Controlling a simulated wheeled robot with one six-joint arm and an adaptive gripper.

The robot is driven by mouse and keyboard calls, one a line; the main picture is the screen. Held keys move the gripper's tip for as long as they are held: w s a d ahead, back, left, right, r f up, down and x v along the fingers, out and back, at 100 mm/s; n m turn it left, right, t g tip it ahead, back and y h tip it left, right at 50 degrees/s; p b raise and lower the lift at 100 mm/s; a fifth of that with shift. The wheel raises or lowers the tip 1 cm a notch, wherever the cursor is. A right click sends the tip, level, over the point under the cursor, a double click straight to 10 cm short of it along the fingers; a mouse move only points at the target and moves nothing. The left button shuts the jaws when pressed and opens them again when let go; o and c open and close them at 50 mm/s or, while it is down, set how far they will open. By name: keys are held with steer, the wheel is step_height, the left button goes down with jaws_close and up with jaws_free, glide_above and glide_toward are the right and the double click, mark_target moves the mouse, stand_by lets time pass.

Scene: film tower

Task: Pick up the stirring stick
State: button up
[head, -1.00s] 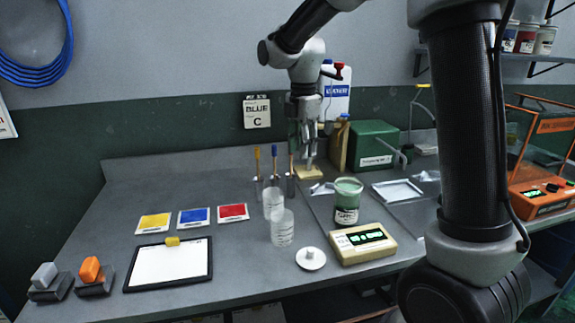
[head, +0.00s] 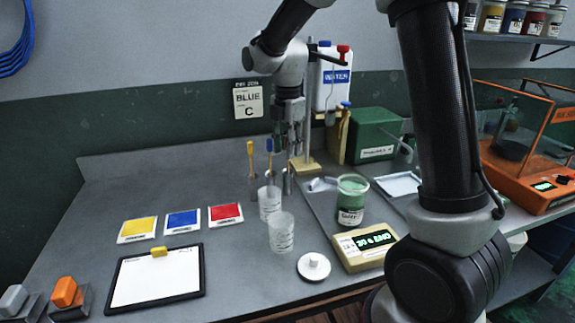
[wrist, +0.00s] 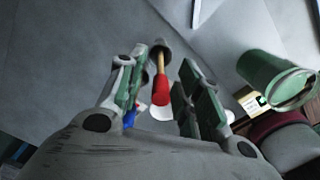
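In the wrist view a stirring stick (wrist: 161,87) with a wooden shaft and red end runs between the fingers of my gripper (wrist: 162,80). The fingers are apart, with a gap visible on both sides of the stick. The stick stands in a metal holder (wrist: 160,50). In the head view my gripper (head: 288,142) is over the rightmost of three metal holders (head: 288,182) and hides most of this stick. A yellow-ended stick (head: 251,157) and a blue-ended stick (head: 269,152) stand upright to the left.
Two clear cups (head: 281,233) stand in front of the holders. A green-filled jar (head: 351,200) is to the right, beside a scale (head: 365,246). A wooden-based stand (head: 304,163) is close behind my gripper. Colour cards (head: 183,221) and a clipboard (head: 156,277) lie left.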

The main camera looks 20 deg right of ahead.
step_height(320, 180, down, 2)
steer(key=shift+c, duration=0.4)
jaws_close()
